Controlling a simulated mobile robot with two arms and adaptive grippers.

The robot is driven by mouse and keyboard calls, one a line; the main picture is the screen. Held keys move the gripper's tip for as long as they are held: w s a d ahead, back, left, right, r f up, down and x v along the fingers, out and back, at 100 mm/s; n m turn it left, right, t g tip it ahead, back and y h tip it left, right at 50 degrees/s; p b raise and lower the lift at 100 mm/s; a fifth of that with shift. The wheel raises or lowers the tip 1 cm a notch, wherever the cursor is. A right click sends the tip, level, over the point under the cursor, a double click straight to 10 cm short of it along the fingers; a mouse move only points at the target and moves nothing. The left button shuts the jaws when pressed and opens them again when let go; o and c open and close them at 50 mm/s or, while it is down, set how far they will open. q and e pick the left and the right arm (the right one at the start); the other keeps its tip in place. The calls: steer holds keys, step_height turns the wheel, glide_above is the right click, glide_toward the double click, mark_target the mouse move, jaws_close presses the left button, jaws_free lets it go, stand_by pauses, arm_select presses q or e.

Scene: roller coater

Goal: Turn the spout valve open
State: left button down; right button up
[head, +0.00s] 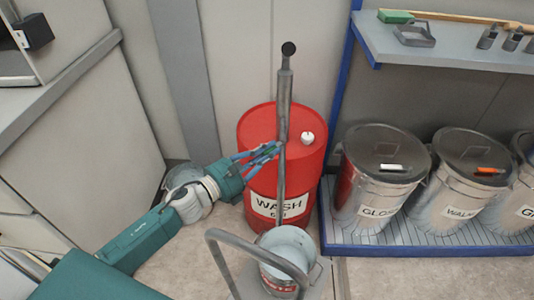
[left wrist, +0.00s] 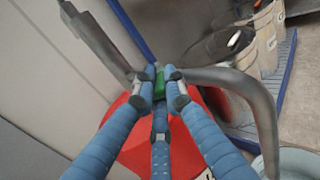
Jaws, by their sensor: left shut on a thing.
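A red drum (head: 257,128) labelled WASH stands on the floor, with a grey upright pump tube (head: 284,105) rising above it. A grey spout pipe (head: 281,185) runs from the tube toward a bucket; in the left wrist view the spout pipe (left wrist: 245,80) bends to the right and down. The green valve handle (left wrist: 160,82) is between my left gripper's blue fingers. My left gripper (head: 276,148) is shut on this handle, and its fingers hide much of it. My right gripper is not in view.
A bucket (head: 290,243) stands in front of the drum, with a bent grey bar (head: 225,238) beside it. Several lidded metal bins (head: 380,175) stand on a blue-edged rack (head: 420,245) at the right. A shelf (head: 430,50) with tools is above. Pale cabinets are at the left.

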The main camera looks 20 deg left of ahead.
arm_select(q)
steer(key=shift+w+a+r, duration=0.15)
steer(key=shift+a+r, duration=0.1)
steer(key=shift+r, duration=0.05)
steer(key=c, duration=1.7)
jaws_free()
steer(key=shift+c, duration=0.2)
steer(key=shift+f, duration=0.15)
steer(key=shift+s+d, duration=0.1)
steer(key=shift+s, duration=0.1)
steer(key=v, duration=1.2)
steer(key=shift+d, duration=0.1)
